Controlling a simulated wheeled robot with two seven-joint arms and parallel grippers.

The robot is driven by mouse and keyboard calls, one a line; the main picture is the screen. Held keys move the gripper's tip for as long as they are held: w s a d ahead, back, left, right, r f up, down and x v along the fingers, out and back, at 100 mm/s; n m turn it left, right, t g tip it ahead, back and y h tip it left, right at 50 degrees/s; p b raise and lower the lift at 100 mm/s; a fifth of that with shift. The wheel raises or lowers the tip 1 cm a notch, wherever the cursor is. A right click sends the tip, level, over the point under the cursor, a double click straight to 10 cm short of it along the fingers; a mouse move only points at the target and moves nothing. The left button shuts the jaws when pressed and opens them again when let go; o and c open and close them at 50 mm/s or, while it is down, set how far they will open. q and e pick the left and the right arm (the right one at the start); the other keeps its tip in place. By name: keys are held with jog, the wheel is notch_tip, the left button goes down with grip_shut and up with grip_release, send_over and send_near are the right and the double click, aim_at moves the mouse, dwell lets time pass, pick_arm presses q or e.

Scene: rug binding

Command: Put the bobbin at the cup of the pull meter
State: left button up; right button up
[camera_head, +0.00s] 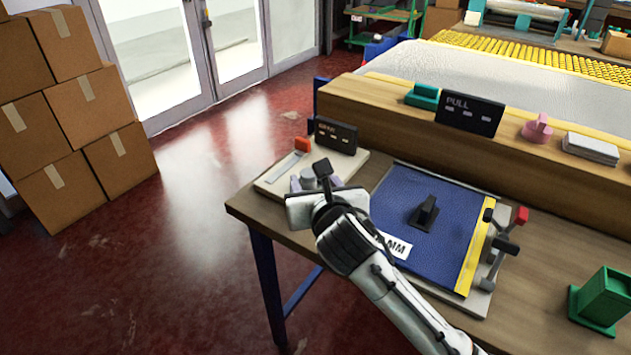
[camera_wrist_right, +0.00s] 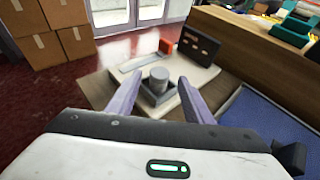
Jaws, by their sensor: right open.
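A grey cylinder, which looks like the bobbin (camera_wrist_right: 158,75), stands upright in a dark square cup (camera_wrist_right: 152,98) on a pale board, seemingly the pull meter (camera_head: 268,181). The board has a black display (camera_head: 336,135) and an orange-red block (camera_head: 303,144). My right gripper (camera_wrist_right: 158,84) is open, with its two purple fingers apart on either side of the cylinder in the wrist view. I cannot tell whether they touch it. In the head view my wrist partly hides the cup. My left gripper is not in view.
Right of the board lies a blue mat (camera_head: 400,205) with a black block (camera_head: 424,211) and a clamp with a red knob (camera_head: 521,215). A green holder (camera_head: 602,297) stands at the right. A wooden shelf with a PULL sign (camera_head: 470,112) and a pink piece (camera_head: 538,128) runs behind.

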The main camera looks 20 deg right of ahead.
jog(key=shift+v, duration=1.25)
